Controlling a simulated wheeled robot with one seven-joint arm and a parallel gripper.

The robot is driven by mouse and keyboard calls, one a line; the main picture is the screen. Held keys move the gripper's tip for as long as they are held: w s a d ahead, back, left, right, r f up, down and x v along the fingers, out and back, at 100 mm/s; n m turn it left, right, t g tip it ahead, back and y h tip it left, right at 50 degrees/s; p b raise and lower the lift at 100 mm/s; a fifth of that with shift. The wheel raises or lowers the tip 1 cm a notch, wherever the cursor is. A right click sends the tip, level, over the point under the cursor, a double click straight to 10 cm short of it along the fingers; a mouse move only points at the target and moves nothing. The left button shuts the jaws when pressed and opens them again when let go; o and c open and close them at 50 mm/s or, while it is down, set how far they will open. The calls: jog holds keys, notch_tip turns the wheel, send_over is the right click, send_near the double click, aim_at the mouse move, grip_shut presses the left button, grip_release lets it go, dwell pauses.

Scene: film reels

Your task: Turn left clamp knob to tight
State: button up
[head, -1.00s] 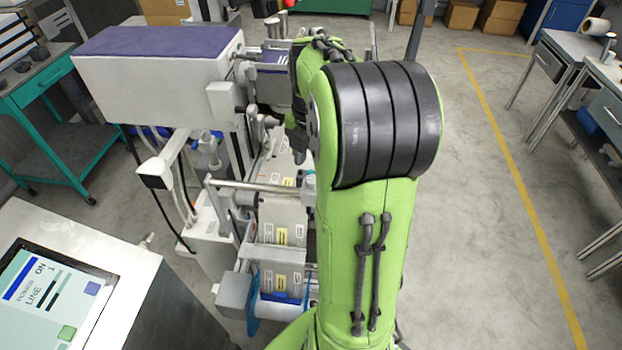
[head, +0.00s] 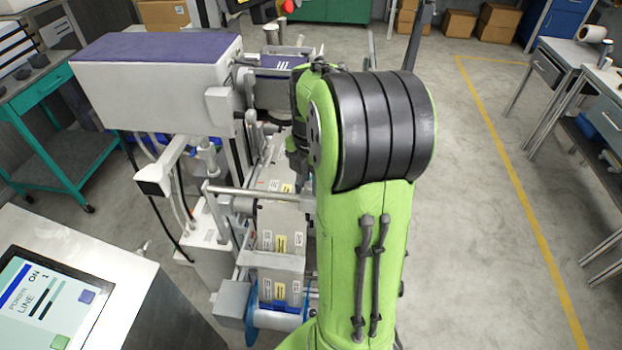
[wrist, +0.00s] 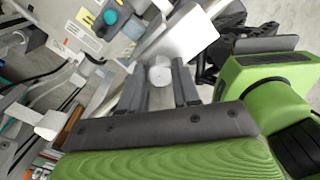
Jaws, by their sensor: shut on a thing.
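In the wrist view, a round pale-grey knob (wrist: 160,75) sits between the dark fingers of my gripper (wrist: 159,72). I take it for the clamp knob; whether it is the left one cannot be told. The fingers are shut on its sides. Its turn position cannot be read. A bright metal block (wrist: 186,37) lies just beyond it. In the head view, my green arm hides my gripper and the knob.
The machine has a large white housing with a purple top (head: 155,75), a metal roller bar (head: 258,192) and a blue reel (head: 252,316). A control screen (head: 48,298) stands at the lower left. Open floor (head: 475,230) lies to the right of my arm.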

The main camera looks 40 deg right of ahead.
jog(key=shift+m, duration=0.4)
jog(key=m+p, duration=0.1)
jog(key=m, duration=0.3)
jog(key=shift+r+m, duration=0.1)
jog(key=shift+m, duration=0.2)
jog(key=m+p, duration=0.1)
jog(key=m, duration=0.5)
jog(key=shift+p, duration=0.3)
jog(key=m, duration=0.6)
jog(key=shift+m+p, duration=0.3)
jog(key=shift+p, duration=0.1)
jog(key=m, duration=0.5)
jog(key=shift+m, duration=0.4)
jog(key=o, duration=1.1)
jog(key=shift+c, duration=0.2)
